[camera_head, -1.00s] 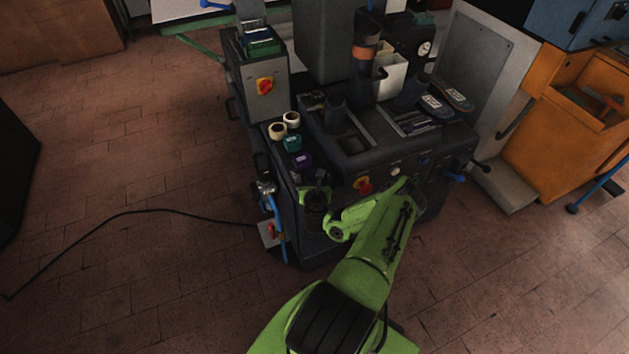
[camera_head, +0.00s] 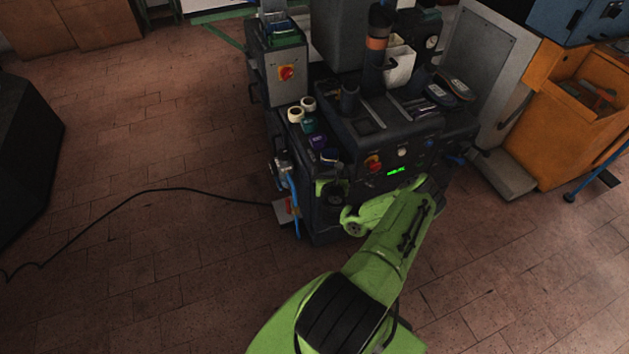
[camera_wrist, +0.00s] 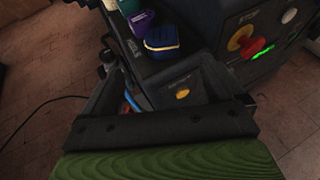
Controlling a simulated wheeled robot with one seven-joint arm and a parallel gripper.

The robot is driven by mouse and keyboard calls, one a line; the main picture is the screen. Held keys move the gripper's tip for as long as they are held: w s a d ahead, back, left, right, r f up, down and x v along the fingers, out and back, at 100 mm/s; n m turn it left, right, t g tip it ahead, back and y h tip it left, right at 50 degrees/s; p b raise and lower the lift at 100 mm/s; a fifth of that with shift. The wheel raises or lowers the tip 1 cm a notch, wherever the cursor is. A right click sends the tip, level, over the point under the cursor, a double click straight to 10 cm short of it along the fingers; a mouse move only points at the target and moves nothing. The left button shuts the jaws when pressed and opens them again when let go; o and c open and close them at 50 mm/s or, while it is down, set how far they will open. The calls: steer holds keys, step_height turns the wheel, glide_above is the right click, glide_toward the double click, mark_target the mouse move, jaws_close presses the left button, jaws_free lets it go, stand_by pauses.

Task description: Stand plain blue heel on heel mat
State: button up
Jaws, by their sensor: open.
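A dark blue block, which looks like the plain blue heel (camera_wrist: 161,40), sits at the near end of a row on the machine's left ledge. It has a thin yellowish edge and also shows small in the head view (camera_head: 330,155). My gripper (camera_wrist: 158,68) is open and empty, just short of the heel and apart from it. In the head view my gripper (camera_head: 331,187) is at the machine's front left corner, below the ledge. I cannot pick out the heel mat with certainty.
A purple block (camera_wrist: 142,21), a teal block (camera_head: 310,125) and two cream rolls (camera_head: 301,109) stand behind the heel. Red and yellow controls (camera_wrist: 245,43) are on the machine front to the right. Two shoes (camera_head: 448,88) lie at the back right.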

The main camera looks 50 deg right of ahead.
steer(key=w+a+r+n+t+y, duration=0.5)
steer(key=w+a+r+n+y, duration=0.3)
steer(key=w+a+r+n, duration=0.6)
steer(key=a+r+n+g+y, duration=0.4)
steer(key=a+r+n, duration=0.4)
steer(key=a+n, duration=0.65)
steer(key=s+a+r+n+g, duration=0.3)
steer(key=s+a+r+n, duration=0.5)
steer(key=s+r+n, duration=0.25)
steer(key=s+a+r+n, duration=0.1)
steer(key=s+r+n, duration=0.1)
steer(key=s, duration=0.7)
steer(key=s+a+r+n+g+h, duration=0.1)
steer(key=s+n, duration=0.4)
steer(key=s, duration=0.5)
steer(key=shift+s+a+r+h, duration=0.15)
steer(key=shift+a+r+h, duration=0.25)
steer(key=shift+r, duration=0.55)
